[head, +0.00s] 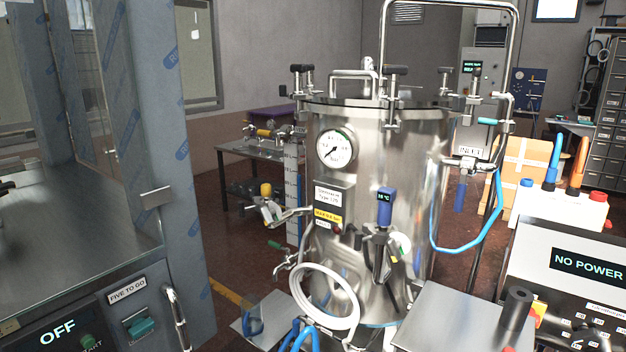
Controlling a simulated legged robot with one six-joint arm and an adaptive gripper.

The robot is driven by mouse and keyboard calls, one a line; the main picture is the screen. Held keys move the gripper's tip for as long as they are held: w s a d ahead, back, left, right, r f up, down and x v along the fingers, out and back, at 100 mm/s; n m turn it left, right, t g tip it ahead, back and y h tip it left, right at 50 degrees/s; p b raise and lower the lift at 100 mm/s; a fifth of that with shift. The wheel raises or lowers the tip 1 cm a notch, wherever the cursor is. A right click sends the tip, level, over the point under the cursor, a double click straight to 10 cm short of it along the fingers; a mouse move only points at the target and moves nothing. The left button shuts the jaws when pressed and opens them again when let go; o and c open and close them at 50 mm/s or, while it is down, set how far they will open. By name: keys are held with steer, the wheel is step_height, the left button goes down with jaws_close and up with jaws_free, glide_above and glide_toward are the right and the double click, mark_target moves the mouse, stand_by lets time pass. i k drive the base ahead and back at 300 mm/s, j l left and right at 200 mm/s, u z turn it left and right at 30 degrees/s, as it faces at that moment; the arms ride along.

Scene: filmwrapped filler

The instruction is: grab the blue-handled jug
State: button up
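I cannot pick out a blue-handled jug for certain. Low in the head view, blue curved strips (297,336) show at the bottom edge, below a white ring (325,296). Whether they are a handle or a hose I cannot tell. Just left of them, a small blue curved shape (253,320) shows against a grey metal plate (240,329); its form is unclear. My gripper is not in view.
A large steel pressure tank (385,180) with a gauge, valves and hoses fills the middle. A grey cabinet (185,180) with a steel worktop (70,230) stands left. A metal tray (455,318) and a "NO POWER" machine (575,265) are at right. Reddish floor (245,260) shows between cabinet and tank.

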mark_target(250, 307)
steer(key=i+j, duration=0.25)
steer(key=j, duration=0.15)
steer(key=i+j, duration=0.2)
steer(key=j, duration=0.25)
steer(key=i+j, duration=0.25)
steer(key=j, duration=0.15)
steer(key=i+j, duration=0.2)
steer(key=j, duration=0.2)
steer(key=i+j, duration=0.25)
steer(key=j, duration=0.2)
